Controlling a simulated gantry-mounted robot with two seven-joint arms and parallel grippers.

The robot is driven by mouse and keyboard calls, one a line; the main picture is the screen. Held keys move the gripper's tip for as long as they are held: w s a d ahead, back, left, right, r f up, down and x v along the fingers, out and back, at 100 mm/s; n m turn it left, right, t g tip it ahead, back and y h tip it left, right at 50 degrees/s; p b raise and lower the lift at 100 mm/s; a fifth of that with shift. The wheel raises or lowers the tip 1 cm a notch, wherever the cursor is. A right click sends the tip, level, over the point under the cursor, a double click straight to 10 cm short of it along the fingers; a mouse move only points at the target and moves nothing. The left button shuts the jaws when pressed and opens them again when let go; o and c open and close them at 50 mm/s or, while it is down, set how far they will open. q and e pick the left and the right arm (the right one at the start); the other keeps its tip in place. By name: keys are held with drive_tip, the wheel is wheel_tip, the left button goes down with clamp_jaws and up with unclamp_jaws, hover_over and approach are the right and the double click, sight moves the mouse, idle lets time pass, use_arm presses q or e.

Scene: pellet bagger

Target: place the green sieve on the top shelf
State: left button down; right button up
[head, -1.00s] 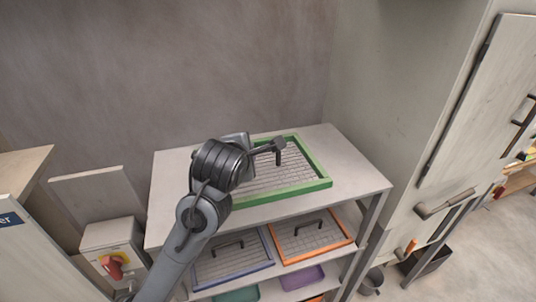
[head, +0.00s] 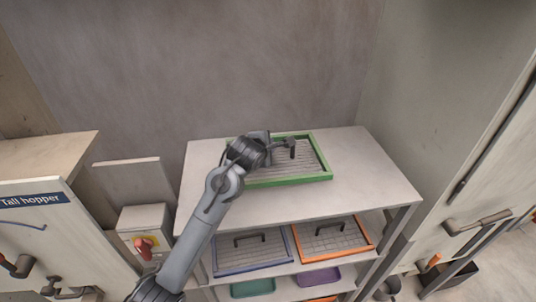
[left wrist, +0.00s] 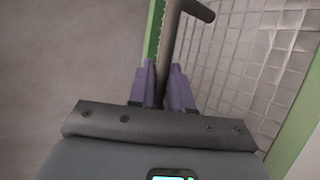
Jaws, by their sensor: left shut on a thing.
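The green sieve (head: 292,182) is a rectangular green frame with a wire mesh and a dark handle. In the head view it is over the rear middle of the top shelf (head: 376,187), looking about level. I cannot tell whether it touches the shelf. My left gripper (head: 268,147) is shut on the sieve's dark handle. In the left wrist view the purple fingertips (left wrist: 161,80) close around the handle (left wrist: 178,25), with mesh and green rim beyond. The hand and arm hide the sieve's left part. My right gripper is not in view.
A blue sieve (head: 252,268) and an orange sieve (head: 332,256) lie on the shelf below. Teal (head: 252,288) and purple (head: 318,276) trays sit lower. The tall hopper (head: 40,230) and a red-switch box (head: 146,232) stand at left. The top shelf's right side is clear.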

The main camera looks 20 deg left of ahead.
use_arm(q)
wheel_tip(320, 180, down, 3)
drive_tip(key=shift+a+r+p, duration=0.1)
drive_tip(key=shift+r+p, duration=0.05)
drive_tip(key=shift+p, duration=0.35)
drive_tip(key=shift+f, duration=0.55)
drive_tip(key=shift+f, duration=0.1)
drive_tip(key=c, duration=1.1)
unclamp_jaws()
drive_tip(key=shift+o, duration=0.2)
drive_tip(key=shift+f, duration=0.1)
drive_tip(key=shift+s+r, duration=0.2)
drive_tip(key=shift+s, duration=0.05)
drive_tip(key=b+v, duration=0.2)
drive_tip(key=v, duration=0.9)
drive_tip(key=shift+s+r, duration=0.2)
